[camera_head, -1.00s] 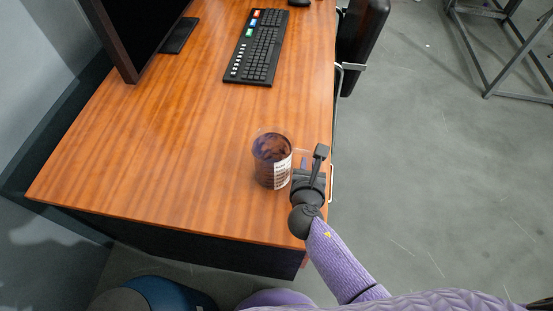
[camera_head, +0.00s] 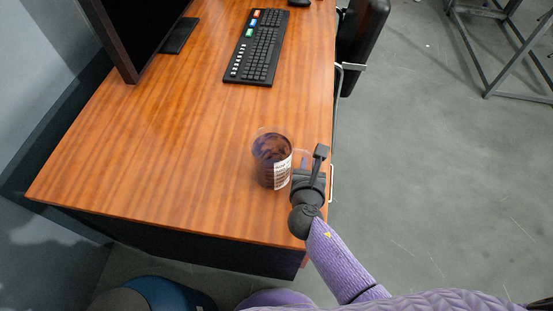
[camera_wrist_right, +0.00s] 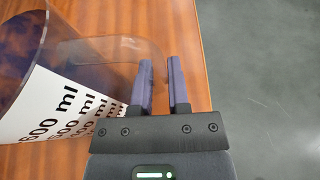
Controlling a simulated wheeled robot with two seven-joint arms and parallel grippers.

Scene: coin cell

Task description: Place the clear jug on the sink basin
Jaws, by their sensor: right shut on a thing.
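The clear jug (camera_head: 268,163) stands on the wooden desk near its front right corner. It is see-through with a white scale label, and its handle (camera_head: 303,157) points right toward my right gripper (camera_head: 309,166). In the right wrist view the jug (camera_wrist_right: 50,80) fills the left side, with ml markings on the label. There the right gripper's two fingers (camera_wrist_right: 160,85) are close together at the outer part of the handle (camera_wrist_right: 128,52), shut on it. No sink basin shows in these frames. My left gripper is not in view.
The desk (camera_head: 150,170) also holds a black keyboard (camera_head: 258,47), a monitor (camera_head: 135,35) and a dark mouse (camera_head: 299,3). A dark chair (camera_head: 362,40) stands at the desk's right edge. Grey floor to the right is open, with a metal frame (camera_head: 490,60) at the far right.

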